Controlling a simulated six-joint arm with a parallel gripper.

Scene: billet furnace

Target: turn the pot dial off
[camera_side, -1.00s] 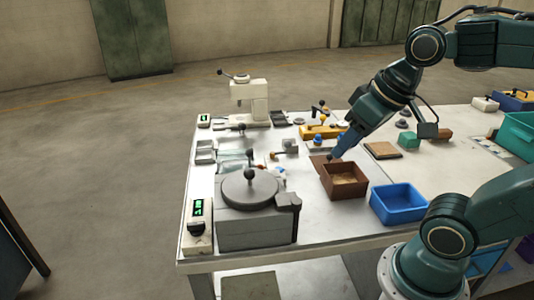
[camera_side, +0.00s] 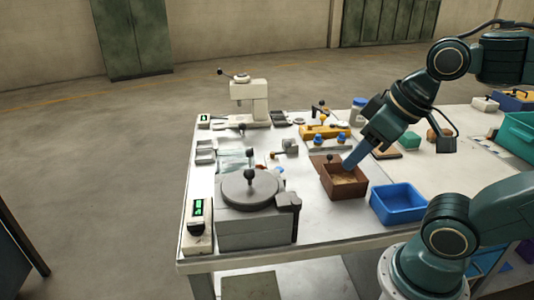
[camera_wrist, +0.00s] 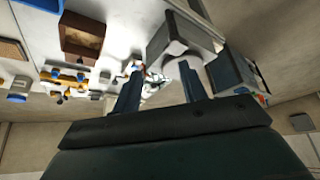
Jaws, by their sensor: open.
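The pot furnace (camera_side: 252,222) is a grey block with a round lid and a dark ball knob at the near left of the table. Beside it stands a pale control box (camera_side: 197,236) with a lit green display (camera_side: 198,207) and a black dial (camera_side: 196,227). The dial's setting is too small to read. My gripper (camera_side: 350,164) is over the brown box, to the right of the furnace and apart from the dial. In the wrist view its two fingers (camera_wrist: 158,75) are spread with nothing held between them.
A brown box (camera_side: 345,192) and a blue bin (camera_side: 398,215) stand right of the furnace. A cream press (camera_side: 250,103), another display box (camera_side: 204,120) and a yellow fixture (camera_side: 322,132) are farther back.

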